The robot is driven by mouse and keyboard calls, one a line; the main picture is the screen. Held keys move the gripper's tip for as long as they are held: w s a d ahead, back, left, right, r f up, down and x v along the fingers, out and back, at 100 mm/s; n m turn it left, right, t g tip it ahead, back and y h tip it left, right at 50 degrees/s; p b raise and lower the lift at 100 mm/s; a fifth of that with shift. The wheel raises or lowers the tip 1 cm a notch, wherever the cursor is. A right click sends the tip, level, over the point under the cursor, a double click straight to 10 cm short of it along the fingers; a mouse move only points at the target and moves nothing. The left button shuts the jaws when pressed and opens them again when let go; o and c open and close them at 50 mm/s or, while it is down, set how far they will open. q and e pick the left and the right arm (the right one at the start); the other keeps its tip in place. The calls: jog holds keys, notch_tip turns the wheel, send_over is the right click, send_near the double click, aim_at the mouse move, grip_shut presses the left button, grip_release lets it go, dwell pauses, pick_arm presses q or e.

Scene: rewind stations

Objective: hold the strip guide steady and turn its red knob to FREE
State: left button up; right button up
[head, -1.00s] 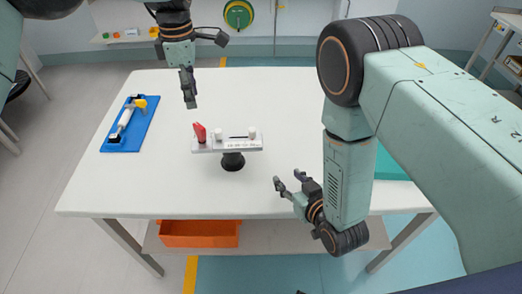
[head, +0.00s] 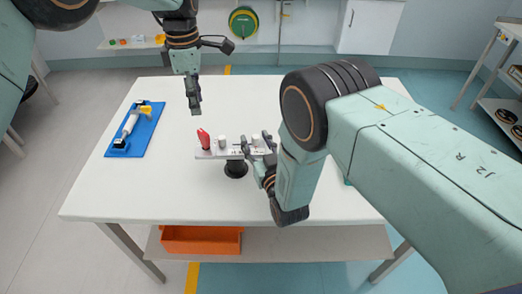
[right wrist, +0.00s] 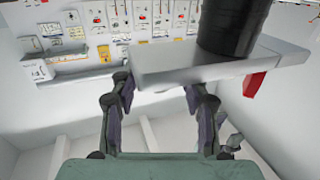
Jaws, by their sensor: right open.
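The strip guide (head: 230,153) is a pale plate on a black round post (head: 236,169) on the white table. Its red knob (head: 204,139) stands up at the plate's left end, with white blocks further right. My right gripper (head: 256,143) is open at the plate's right end. In the right wrist view, the plate (right wrist: 200,62) crosses in front of the open fingers (right wrist: 160,88); I cannot tell whether they reach around it. The red knob (right wrist: 254,84) shows at the right there. My left gripper (head: 194,104) points down above and behind the knob, apart from it; its opening is unclear.
A blue tray (head: 148,140) with a white-and-yellow tool (head: 130,123) lies at the table's left. An orange bin (head: 200,240) sits on the shelf below. The table (head: 140,190) is clear in front of the guide. My right arm covers the table's right side.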

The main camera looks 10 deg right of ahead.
jog(key=shift+w+a, duration=0.1)
jog(key=shift+w, duration=0.45)
grip_shut()
dwell(0.4)
